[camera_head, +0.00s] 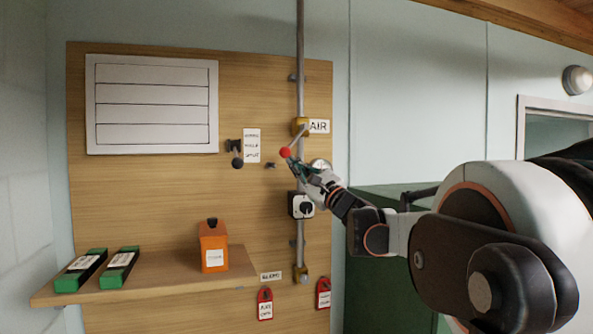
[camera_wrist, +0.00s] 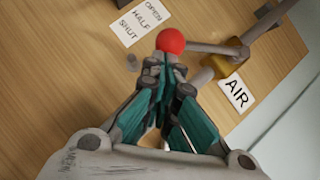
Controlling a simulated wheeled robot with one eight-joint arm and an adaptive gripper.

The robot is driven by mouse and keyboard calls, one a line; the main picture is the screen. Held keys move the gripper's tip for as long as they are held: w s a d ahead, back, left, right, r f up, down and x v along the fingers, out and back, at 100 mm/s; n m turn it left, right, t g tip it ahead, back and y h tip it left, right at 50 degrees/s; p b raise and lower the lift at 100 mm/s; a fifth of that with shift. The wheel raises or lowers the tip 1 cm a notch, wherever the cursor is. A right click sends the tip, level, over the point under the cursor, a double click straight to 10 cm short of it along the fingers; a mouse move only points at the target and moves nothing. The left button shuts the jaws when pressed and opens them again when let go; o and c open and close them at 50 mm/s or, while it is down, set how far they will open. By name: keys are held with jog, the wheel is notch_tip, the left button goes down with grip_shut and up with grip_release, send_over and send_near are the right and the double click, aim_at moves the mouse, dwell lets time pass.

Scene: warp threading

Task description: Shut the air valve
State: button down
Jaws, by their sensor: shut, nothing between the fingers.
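The air valve has a yellow body (camera_head: 300,127) on a vertical grey pipe, beside a white AIR label (camera_head: 319,126). Its grey lever slants down and left from the body to a red ball knob (camera_head: 285,152). In the wrist view the red knob (camera_wrist: 170,41) is just beyond my fingertips, and the lever runs right toward the yellow body (camera_wrist: 225,67). My gripper (camera_head: 289,162) is shut and empty, right below the knob; it also shows in the wrist view (camera_wrist: 167,66). I cannot tell whether the fingertips touch the knob.
A black-knobbed lever (camera_head: 237,162) and an OPEN/HALF/SHUT label (camera_head: 252,146) are left of the valve. A shelf (camera_head: 150,283) holds green boxes and an orange block (camera_head: 213,247).

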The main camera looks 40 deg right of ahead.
jog(key=w+a+r+p, duration=0.2)
jog(key=a+r, duration=0.4)
jog(key=a, duration=0.1)
dwell(0.5)
jog(key=shift+r, duration=0.1)
dwell(1.4)
